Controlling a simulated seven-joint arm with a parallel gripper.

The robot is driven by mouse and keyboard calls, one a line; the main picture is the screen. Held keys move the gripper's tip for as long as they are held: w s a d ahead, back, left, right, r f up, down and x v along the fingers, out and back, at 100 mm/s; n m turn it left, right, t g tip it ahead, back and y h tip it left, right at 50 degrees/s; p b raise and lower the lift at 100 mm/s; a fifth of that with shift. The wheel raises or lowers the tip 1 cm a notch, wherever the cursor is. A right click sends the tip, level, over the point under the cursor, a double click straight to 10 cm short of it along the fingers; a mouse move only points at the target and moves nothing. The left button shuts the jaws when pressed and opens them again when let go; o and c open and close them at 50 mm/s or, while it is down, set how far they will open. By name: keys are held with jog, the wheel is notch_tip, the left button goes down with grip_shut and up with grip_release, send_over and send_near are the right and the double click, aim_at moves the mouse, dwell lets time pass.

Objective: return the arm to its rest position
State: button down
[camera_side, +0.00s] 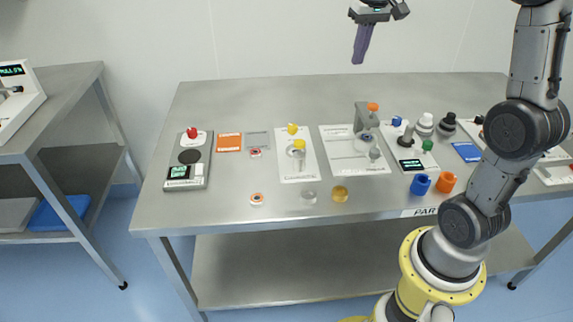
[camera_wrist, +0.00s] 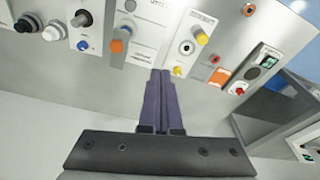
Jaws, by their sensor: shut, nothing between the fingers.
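My gripper (camera_side: 358,60) is high above the back of the steel table (camera_side: 230,100) in the side view, pointing down in front of the white wall. Its purple fingers are together with nothing between them. In the wrist view the fingers (camera_wrist: 158,75) lie side by side and shut, pointing toward the table. They are well clear of everything on the table. My arm rises at the right of the side view, and its upper part is out of the frame.
On the table are a grey device with a red knob (camera_side: 192,132), an orange card (camera_side: 229,142), a white plate with yellow knobs (camera_side: 290,170), a grey stand (camera_side: 362,115), a blue ring (camera_side: 420,185) and an orange ring (camera_side: 446,182). A side bench (camera_side: 60,85) stands left. The air around my gripper is free.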

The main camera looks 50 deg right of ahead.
jog(key=s+a+r+n+t, duration=0.1)
jog(key=s+a+n, duration=0.1)
jog(key=s+a, duration=0.4)
jog(key=s+a+r+n+t, duration=0.15)
jog(key=s+a, duration=0.25)
jog(key=a, duration=0.4)
jog(key=s+a+f+n+t+y, duration=0.1)
jog(key=s+a+f, duration=0.3)
jog(key=s+f, duration=0.4)
jog(key=shift+s+a+f+n, duration=0.2)
jog(key=shift+f+n, duration=0.15)
jog(key=shift+n, duration=0.5)
